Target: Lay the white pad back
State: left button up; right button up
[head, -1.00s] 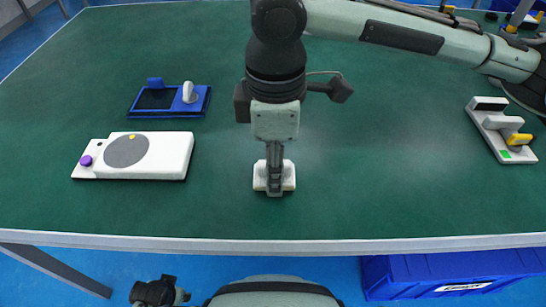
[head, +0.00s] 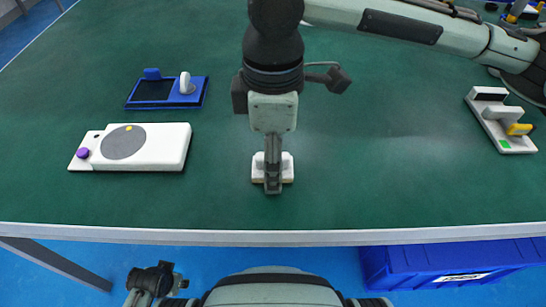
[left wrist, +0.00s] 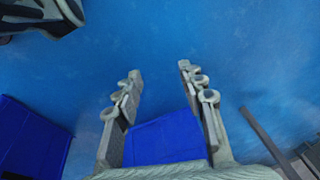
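The small white pad (head: 288,169) lies on the green table near its front edge, in the head view. My right gripper (head: 273,190) points down over its middle and hides that part. Its fingers show edge-on, so I cannot tell whether they are open or shut, or whether they touch the pad. My left gripper (head: 150,284) is low in the head view, in front of the table and away from the pad. In the left wrist view its fingers (left wrist: 160,70) are apart with nothing between them.
A white device (head: 165,145) with a grey disc and purple knob lies left of the pad. A blue tray (head: 153,104) with a white knob lies behind it. A white holder (head: 485,115) with a yellow part stands at far right. A blue bin (head: 420,265) is on the floor.

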aim_at(263, 154)
jog(key=shift+b, duration=0.55)
jog(key=r, duration=0.2)
jog(key=a+r, duration=0.1)
jog(key=r, duration=0.1)
jog(key=r+p, duration=0.1)
jog(key=r, duration=0.1)
jog(key=shift+a+r, duration=0.25)
jog(key=shift+r, duration=0.15)
pick_arm(q)
jog(key=shift+w+d+r, duration=0.15)
jog(key=shift+w+r, duration=0.05)
jog(key=shift+r, duration=0.25)
jog(key=shift+w+d+r, duration=0.1)
jog(key=shift+w+r, duration=0.05)
jog(key=shift+r, duration=0.25)
pick_arm(e)
jog(key=shift+r, duration=0.55)
